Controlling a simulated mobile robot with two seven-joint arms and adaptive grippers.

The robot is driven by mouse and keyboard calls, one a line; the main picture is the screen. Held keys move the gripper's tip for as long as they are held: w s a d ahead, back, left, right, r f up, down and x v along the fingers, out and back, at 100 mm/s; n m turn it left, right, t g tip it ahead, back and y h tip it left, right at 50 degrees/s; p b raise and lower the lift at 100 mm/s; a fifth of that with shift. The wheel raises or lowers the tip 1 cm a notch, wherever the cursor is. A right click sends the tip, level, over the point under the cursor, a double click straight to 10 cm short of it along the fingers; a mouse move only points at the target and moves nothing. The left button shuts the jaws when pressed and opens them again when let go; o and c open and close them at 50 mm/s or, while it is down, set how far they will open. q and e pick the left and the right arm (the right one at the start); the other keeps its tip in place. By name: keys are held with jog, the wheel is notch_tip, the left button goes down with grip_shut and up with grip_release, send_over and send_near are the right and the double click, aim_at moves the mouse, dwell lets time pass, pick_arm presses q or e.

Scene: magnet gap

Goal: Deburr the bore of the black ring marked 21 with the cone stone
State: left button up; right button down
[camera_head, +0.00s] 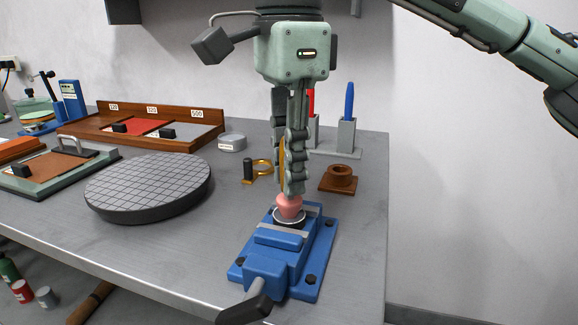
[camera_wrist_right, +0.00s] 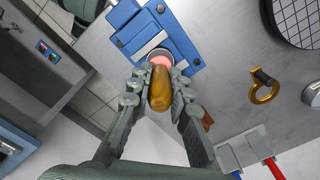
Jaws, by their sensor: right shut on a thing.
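My right gripper (camera_head: 291,180) is shut on the cone stone's amber handle (camera_wrist_right: 159,90) and points straight down over the blue vise (camera_head: 282,241). The stone's pink cone (camera_head: 289,204) sits below the fingertips, and its lower end is at the bore of the black ring (camera_head: 291,221), which has a pale rim. The ring is in the vise between the jaws; no marking on it is readable. How deep the cone sits in the bore is hidden. The cone also shows in the wrist view (camera_wrist_right: 160,62). My left gripper is not in view.
A gridded round plate (camera_head: 148,185) lies left of the vise. A brass loop with a black knob (camera_head: 262,167), a brown flanged part (camera_head: 341,178) and red and blue tools in grey stands (camera_head: 347,133) are behind it. The vise handle (camera_head: 245,308) juts toward the front edge.

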jog(key=n+p, duration=0.1)
jog(key=n, duration=0.6)
jog(key=m, duration=0.4)
jog(key=shift+f, duration=0.1)
jog(key=m, duration=0.3)
